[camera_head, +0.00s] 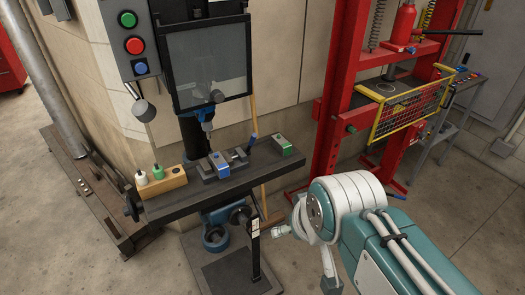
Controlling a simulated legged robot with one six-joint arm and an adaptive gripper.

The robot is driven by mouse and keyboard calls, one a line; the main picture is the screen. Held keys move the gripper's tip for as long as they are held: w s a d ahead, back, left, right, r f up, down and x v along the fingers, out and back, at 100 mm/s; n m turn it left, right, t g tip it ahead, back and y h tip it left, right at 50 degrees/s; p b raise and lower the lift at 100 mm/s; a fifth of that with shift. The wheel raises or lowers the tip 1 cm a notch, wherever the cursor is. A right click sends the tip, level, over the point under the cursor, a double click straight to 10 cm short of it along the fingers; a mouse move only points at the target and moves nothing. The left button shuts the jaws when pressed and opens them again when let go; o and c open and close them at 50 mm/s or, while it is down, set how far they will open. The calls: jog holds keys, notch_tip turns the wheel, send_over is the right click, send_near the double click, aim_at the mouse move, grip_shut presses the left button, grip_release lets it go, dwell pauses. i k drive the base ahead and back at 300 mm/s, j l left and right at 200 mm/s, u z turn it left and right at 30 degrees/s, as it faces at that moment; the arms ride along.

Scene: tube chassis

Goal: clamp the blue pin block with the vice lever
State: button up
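The blue pin block (219,163) sits at the vice (207,173) on the dark drill press table. I cannot tell whether the jaws touch it. The vice lever (252,141) has a blue grip and points up, behind and right of the block. My arm comes in from the lower right. A small grey part at its far end, seemingly my gripper (281,231), is in front of the table, lower than and right of the blue block and apart from it. Its fingers cannot be made out, so its opening is unclear.
A green block (282,145) sits on the table's right end. The drill chuck (207,118) and a clear guard (208,65) are above the vice. A red press frame (335,105) stands right.

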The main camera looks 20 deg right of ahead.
aim_at(252, 140)
jog(key=k+l+u, duration=0.45)
jog(key=k+l, duration=0.55)
jog(key=i, duration=1.2)
